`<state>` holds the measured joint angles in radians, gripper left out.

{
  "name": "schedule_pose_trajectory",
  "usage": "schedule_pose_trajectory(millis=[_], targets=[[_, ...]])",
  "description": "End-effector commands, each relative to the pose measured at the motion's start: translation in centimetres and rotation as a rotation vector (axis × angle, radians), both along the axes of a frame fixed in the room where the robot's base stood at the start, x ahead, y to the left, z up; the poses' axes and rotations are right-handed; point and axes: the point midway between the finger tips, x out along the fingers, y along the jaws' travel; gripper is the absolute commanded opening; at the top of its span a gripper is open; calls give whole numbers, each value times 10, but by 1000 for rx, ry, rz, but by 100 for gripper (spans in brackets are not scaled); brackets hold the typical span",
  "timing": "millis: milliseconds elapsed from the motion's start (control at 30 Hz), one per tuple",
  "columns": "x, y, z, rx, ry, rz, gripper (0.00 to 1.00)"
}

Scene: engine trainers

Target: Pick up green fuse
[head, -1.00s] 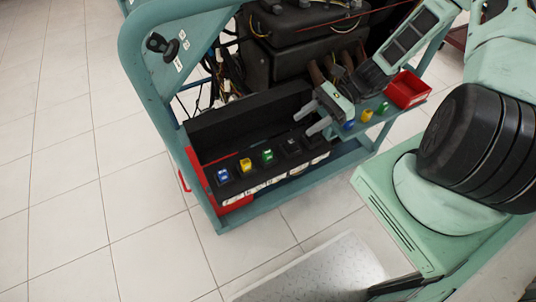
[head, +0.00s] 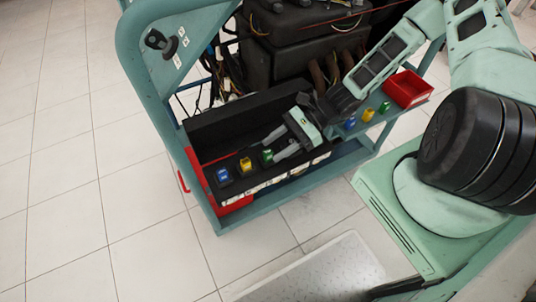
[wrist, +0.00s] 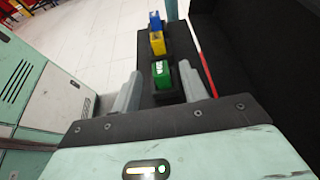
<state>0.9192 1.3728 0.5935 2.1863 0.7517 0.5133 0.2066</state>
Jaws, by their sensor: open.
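The green fuse (head: 267,157) sits upright in a black socket of the fuse box, third in a row after the blue fuse (head: 223,175) and the yellow fuse (head: 245,165). In the wrist view the green fuse (wrist: 161,74) stands between the two fingers of my gripper (wrist: 160,88), apart from both. My gripper (head: 272,147) is open and empty in the head view, with its fingers on either side of the green fuse. The blue fuse (wrist: 155,21) and yellow fuse (wrist: 157,42) show beyond it in the wrist view.
Spare blue (head: 350,123), yellow (head: 367,115) and green (head: 385,107) fuses sit on the teal shelf beside a red bin (head: 407,88).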

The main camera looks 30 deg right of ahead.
Motion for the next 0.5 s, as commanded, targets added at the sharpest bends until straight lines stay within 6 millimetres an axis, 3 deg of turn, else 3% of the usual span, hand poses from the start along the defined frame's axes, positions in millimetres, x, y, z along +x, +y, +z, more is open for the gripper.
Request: schedule_pose_trajectory(millis=[100,267,500], targets=[[0,0,0,0,0,0,44],[0,-1,0,-1,0,0,0],[0,-1,0,-1,0,0,0]])
